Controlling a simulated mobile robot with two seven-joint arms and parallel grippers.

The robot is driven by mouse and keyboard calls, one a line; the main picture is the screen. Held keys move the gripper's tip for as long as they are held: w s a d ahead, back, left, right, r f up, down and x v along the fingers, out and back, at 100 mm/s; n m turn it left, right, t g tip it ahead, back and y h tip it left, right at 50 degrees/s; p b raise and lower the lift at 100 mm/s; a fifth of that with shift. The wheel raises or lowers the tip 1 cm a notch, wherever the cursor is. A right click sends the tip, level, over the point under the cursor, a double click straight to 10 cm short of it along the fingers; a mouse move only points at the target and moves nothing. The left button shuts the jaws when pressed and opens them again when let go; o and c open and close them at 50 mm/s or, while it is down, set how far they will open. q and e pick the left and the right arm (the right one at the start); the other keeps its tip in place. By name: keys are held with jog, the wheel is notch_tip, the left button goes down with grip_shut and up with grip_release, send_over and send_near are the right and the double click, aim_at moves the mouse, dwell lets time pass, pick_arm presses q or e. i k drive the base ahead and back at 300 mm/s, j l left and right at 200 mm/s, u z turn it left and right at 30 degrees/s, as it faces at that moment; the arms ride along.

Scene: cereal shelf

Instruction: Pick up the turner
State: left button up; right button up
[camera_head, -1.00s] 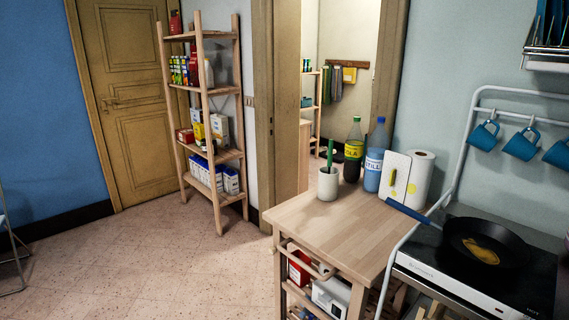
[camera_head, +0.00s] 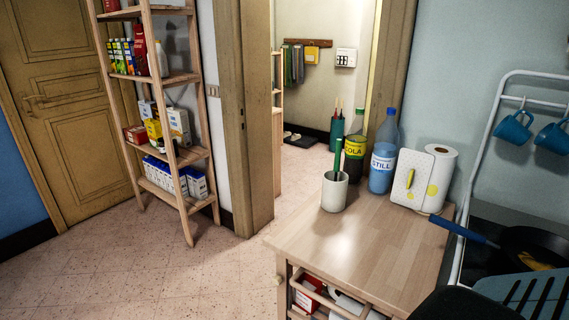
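A blue-grey flat slotted piece (camera_head: 525,288) shows at the bottom right, close to the camera and cut off by the frame. It looks like the head of a turner; its handle is not visible. A dark rounded shape (camera_head: 462,304) beside it may be part of my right arm or gripper; no fingers can be made out, so its grip is unclear. A green-handled utensil (camera_head: 338,157) stands upright in a white cup (camera_head: 334,193) on the wooden trolley; its lower end is hidden. My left gripper is not in view.
The wooden trolley top (camera_head: 365,245) is mostly clear at the front. A cola bottle (camera_head: 356,150), a still-water bottle (camera_head: 383,160), a white board (camera_head: 410,180) and a paper roll (camera_head: 440,178) stand at its back. A pan (camera_head: 535,243) is on the stove at right.

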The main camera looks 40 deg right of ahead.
aim_at(339, 146)
jog(key=i+j+z, duration=0.2)
jog(key=i, duration=0.2)
jog(key=i+z, duration=0.15)
jog(key=i, duration=0.25)
jog(key=i+j+z, duration=0.3)
jog(key=z, duration=0.3)
jog(key=i+j+z, duration=0.25)
jog(key=z, duration=0.15)
jog(key=i+j+z, duration=0.2)
jog(key=z, duration=0.25)
jog(key=i+j+z, duration=0.1)
jog(key=z, duration=0.35)
jog(key=j+z, duration=0.2)
jog(key=z, duration=0.2)
jog(key=i+j+z, duration=0.1)
jog(key=j+z, duration=0.15)
jog(key=z, duration=0.2)
jog(key=i+j+z, duration=0.1)
jog(key=j+z, duration=0.2)
jog(key=z, duration=0.15)
jog(key=j+z, duration=0.35)
jog(key=z, duration=0.15)
